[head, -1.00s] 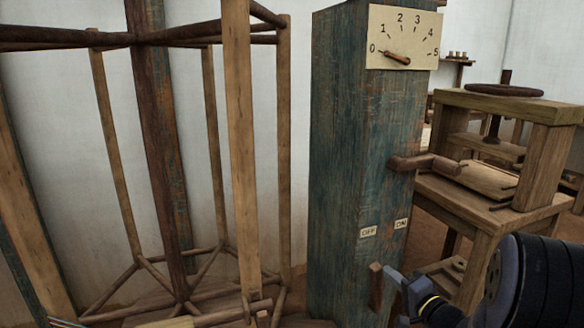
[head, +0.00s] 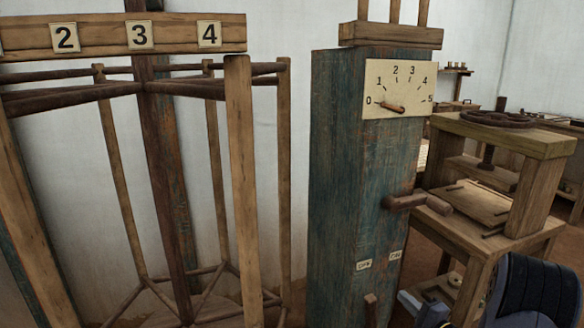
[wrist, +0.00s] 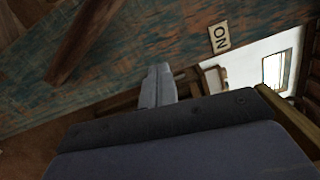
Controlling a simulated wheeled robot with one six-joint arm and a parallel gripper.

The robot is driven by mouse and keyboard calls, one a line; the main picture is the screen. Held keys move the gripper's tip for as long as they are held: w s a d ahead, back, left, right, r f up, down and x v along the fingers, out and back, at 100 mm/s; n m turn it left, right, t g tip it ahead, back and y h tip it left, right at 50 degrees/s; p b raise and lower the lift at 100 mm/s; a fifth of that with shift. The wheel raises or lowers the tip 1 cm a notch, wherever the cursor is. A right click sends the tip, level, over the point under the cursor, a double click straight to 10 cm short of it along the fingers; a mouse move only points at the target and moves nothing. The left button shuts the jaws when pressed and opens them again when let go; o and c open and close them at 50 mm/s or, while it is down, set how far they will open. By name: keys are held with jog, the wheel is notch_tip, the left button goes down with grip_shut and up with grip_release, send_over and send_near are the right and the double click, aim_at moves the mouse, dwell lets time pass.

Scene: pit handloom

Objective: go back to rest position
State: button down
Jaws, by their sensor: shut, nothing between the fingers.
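My gripper (head: 408,300) is at the bottom edge of the head view, right of the wooden switch lever (head: 370,311) on the blue-green post (head: 340,190). A gap shows between them in the picture. The fingers are shut and empty; they also show in the wrist view (wrist: 157,84), in front of the post's worn painted face (wrist: 120,60). The label "ON" (wrist: 220,37) is right of them there. In the head view the lever is below the "OFF" label (head: 364,265).
A dial (head: 400,88) on the post points near 0. A wooden crank handle (head: 420,202) sticks out to the right above my gripper. A wooden press (head: 500,135) stands behind right. A reel frame (head: 240,180) and a board numbered 2, 3, 4 (head: 185,33) are left.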

jog(key=shift+w+d+f+m+p, duration=0.2)
jog(key=shift+d+m+p, duration=0.15)
jog(key=shift+d+p, duration=0.15)
jog(key=shift+w+d+f+m+p, duration=0.15)
jog(key=shift+d+f+m+p, duration=0.1)
jog(key=shift+d+m+p, duration=0.25)
jog(key=shift+w+d+f+m+p, duration=0.25)
jog(key=shift+d+p, duration=0.15)
jog(key=shift+d, duration=0.2)
jog(key=shift+s+a+r, duration=0.1)
